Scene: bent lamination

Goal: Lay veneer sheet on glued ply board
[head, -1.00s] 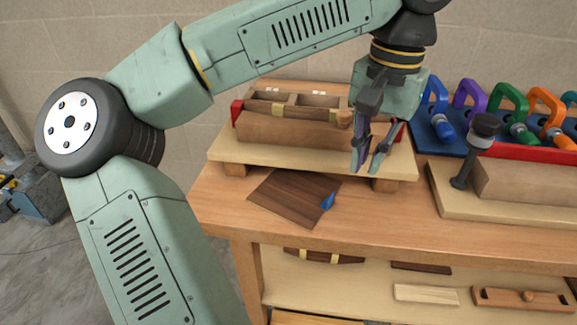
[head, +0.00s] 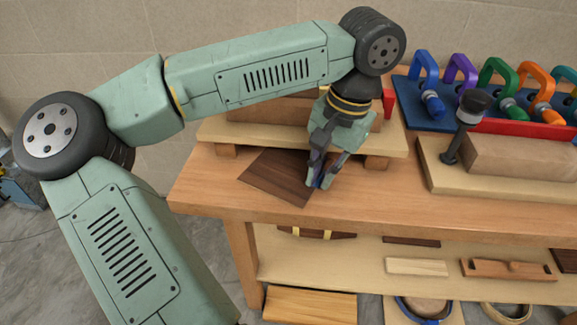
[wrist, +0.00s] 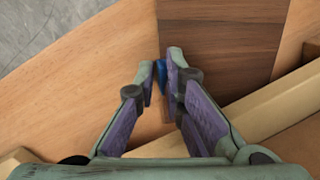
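The veneer sheet, a dark brown striped square (head: 277,178), lies flat on the bench in front of the raised board. It also shows in the wrist view (wrist: 222,40). A blue tab (wrist: 160,72) stands at its near edge. My gripper (head: 319,183) is low over that edge, with a fingertip on each side of the tab. In the wrist view my fingertips (wrist: 160,76) are close together around the tab; whether they press on it is not clear. The pale board (head: 230,133) rests on blocks behind the sheet. My arm and gripper hide much of what stands on it.
The lower shelf (head: 350,262) holds wood pieces. The bench front (head: 400,200) is clear.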

